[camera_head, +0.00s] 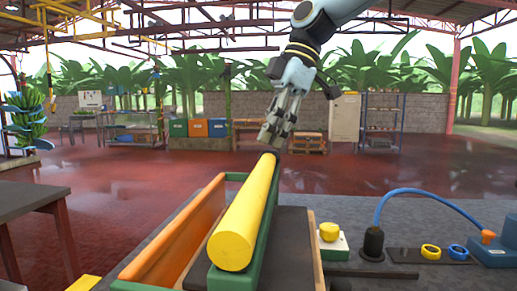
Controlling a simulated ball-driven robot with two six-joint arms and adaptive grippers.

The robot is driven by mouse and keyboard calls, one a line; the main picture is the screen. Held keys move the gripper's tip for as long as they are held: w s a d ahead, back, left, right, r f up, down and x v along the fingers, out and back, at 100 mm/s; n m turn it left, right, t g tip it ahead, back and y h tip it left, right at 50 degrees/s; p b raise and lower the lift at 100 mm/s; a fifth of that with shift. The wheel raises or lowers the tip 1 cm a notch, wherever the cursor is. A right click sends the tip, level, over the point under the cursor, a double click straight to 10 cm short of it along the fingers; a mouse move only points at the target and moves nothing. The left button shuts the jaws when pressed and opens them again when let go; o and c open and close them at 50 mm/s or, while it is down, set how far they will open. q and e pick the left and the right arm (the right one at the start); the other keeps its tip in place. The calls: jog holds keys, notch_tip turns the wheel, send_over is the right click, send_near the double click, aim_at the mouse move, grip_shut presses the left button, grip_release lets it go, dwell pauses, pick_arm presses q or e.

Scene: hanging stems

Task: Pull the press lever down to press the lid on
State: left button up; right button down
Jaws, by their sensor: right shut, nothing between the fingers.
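A thick yellow bar (245,215), which looks like the press lever, runs away from me over a green frame (263,240). Its near round end faces me, and its far end is dark. My right gripper (272,142) comes down from the top right. It is shut and empty, with its fingertips in line with the far end of the bar in this view. I cannot tell whether they touch. No lid can be made out; the bar and frame hide what lies beneath. My left gripper is out of view.
An orange panel (178,238) stands left of the bar. On the grey bench at right are a yellow-topped block (329,232), a black socket with a blue hose (415,192), and yellow and blue rings (431,251). A dark table (30,200) stands at left.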

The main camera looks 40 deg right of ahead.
jog(key=shift+f+b, duration=0.35)
dwell(2.3)
jog(key=shift+r, duration=0.1)
notch_tip(320, 180, up, 8)
jog(key=p, duration=0.4)
jog(key=shift+p, duration=0.4)
dwell(0.5)
